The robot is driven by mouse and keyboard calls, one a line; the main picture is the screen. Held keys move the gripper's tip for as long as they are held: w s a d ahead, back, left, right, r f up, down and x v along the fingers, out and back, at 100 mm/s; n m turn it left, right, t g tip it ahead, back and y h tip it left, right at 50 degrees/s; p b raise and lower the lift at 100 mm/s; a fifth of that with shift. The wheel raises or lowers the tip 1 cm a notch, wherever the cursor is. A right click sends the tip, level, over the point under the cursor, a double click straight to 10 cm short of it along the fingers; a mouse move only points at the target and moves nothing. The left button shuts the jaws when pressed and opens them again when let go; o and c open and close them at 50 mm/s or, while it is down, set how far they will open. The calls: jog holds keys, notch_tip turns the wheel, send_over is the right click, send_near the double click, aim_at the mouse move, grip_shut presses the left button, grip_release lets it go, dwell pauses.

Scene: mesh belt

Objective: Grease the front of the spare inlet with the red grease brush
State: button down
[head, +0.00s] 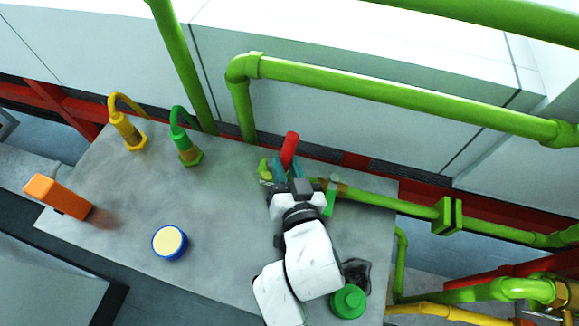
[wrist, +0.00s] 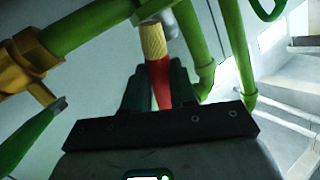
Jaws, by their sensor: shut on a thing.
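My gripper (wrist: 160,90) is shut on the red grease brush (wrist: 159,78), seen in the wrist view with its tan bristle end (wrist: 153,40) pointing away from me. The red of the brush also shows in the head view (head: 289,148), above the fingers at the table's back edge. Just beyond the bristles is a pale grey rounded end on a green pipe, perhaps the spare inlet (wrist: 160,14). I cannot tell whether the bristles touch it. In the head view my gripper hides most of this spot; a yellow-green fitting (head: 265,171) shows at its left.
A green pipe (head: 390,203) runs right from beside my gripper. Yellow (head: 126,130) and green (head: 186,150) hose connectors, an orange block (head: 58,197) and a blue-rimmed tin (head: 169,242) stand on the grey table (head: 120,218). A green round piece (head: 348,301) is at the right front.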

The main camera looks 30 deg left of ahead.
jog(key=shift+s+a+f+b, duration=0.15)
jog(key=shift+a+f+b, duration=0.05)
jog(key=shift+a+b, duration=0.5)
jog(key=shift+s+a+r+b, duration=0.2)
jog(key=shift+a+r+b, duration=0.05)
jog(key=shift+a+b, duration=0.15)
jog(key=shift+s+a+f+b, duration=0.1)
jog(key=shift+s+a+b, duration=0.05)
jog(key=shift+a+b, duration=0.35)
jog(key=shift+s+a+b, duration=0.15)
jog(key=shift+a+b, duration=0.1)
jog(key=shift+a, duration=0.35)
jog(key=shift+a+b, duration=0.4)
jog(key=shift+a, duration=0.15)
jog(key=shift+d+r, duration=0.1)
jog(key=shift+r, duration=0.1)
jog(key=shift+r+p, duration=2.4)
jog(key=shift+r, duration=0.55)
